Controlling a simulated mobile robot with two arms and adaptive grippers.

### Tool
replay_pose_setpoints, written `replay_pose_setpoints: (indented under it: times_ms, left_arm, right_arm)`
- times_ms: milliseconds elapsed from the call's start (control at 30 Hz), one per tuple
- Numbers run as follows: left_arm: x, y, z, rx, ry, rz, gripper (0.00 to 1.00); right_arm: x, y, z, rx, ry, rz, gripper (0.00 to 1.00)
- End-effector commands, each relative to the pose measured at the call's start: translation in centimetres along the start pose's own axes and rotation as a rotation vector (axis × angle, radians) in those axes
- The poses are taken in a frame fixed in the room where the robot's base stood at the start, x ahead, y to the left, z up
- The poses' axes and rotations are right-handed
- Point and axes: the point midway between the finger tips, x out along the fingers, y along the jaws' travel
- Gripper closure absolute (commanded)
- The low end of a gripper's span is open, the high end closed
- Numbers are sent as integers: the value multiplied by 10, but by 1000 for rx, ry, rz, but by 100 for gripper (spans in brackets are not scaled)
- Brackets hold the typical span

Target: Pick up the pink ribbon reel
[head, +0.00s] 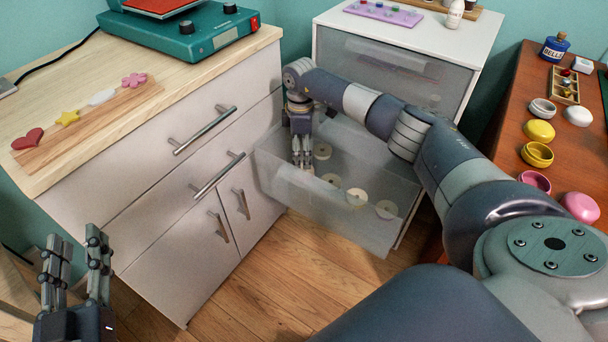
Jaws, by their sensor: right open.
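An open drawer (290,182) with translucent grey walls holds several pale cream reels, including one at the back (322,151), one in the middle (356,197) and one at the right (386,209). No reel shows a clear pink colour from here, so I cannot tell which is the pink ribbon reel. My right gripper (303,163) points down inside the left part of the drawer, its fingertips close to a pale reel partly hidden by them. It is open. My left gripper (74,262) is open and empty at the lower left, away from the drawer.
A light cabinet with a wooden top (190,85) stands left of the drawer, its handles sticking out. The white drawer unit (440,33) is behind. A brown table (555,120) with several small pots is at the right. Wood floor (270,270) lies clear in front.

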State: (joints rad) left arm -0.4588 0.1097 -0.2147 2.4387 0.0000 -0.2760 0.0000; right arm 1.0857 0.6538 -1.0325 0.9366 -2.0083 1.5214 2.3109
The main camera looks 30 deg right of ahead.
Motion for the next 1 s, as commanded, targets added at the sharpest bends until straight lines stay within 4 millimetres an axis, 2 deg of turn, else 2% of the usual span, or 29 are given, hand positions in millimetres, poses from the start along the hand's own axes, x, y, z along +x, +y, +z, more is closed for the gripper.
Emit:
replay_pose_setpoints:
  times_ms: [100,333,467,800,1000]
  left_arm:
    - [0,2,-13,-2,74,4,63]
    - [0,4,-26,-4,139,7,63]
    - [-2,6,-42,-7,231,12,63]
    - [-27,12,-99,-20,557,27,63]
    - [-42,14,-120,-27,688,33,63]
  right_arm:
    - [10,0,-1,0,1,0,28]
    - [17,0,-1,0,1,0,28]
    - [26,-2,0,0,0,-1,28]
    - [54,-4,-1,1,1,0,28]
    - [64,-4,0,0,1,0,28]
